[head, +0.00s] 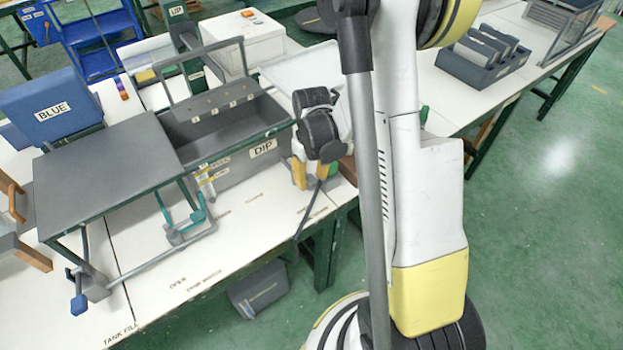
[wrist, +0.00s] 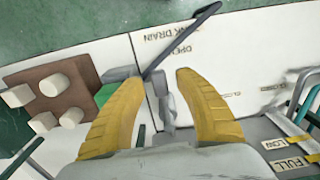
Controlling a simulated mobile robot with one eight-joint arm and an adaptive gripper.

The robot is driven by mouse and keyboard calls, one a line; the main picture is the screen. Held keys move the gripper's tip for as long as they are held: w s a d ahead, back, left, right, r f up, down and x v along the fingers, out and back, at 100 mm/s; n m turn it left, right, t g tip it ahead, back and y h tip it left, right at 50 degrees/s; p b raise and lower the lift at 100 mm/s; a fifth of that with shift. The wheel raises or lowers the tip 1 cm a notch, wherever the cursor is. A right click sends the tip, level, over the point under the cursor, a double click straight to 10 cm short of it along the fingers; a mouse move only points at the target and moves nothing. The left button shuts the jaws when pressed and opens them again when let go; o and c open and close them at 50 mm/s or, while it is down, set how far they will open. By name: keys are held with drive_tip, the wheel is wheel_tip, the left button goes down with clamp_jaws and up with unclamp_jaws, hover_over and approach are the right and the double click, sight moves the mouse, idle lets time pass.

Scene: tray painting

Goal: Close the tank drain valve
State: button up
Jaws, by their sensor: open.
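The tank drain valve's dark lever (head: 308,214) sticks out over the white table top towards its front edge. In the wrist view the lever (wrist: 182,42) runs from the grey valve body (wrist: 167,108) to the upper right, crossing the "TANK DRAIN" and "OPEN" lettering. My gripper (head: 312,180) is above the valve, beside the grey tank (head: 235,170) marked "DIP". In the wrist view my gripper's yellow fingers (wrist: 160,77) are spread apart, one on each side of the valve and the lever's near end. Whether they touch it cannot be told.
A brown block with pale pegs (wrist: 62,92) lies left of my fingers in the wrist view. The tank's "LOW" and "FULL" tags (wrist: 281,153) are at right. In the head view, a teal-handled fitting (head: 185,222) and a blue-tipped tap (head: 78,302) stand to the left.

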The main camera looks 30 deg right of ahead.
clamp_jaws()
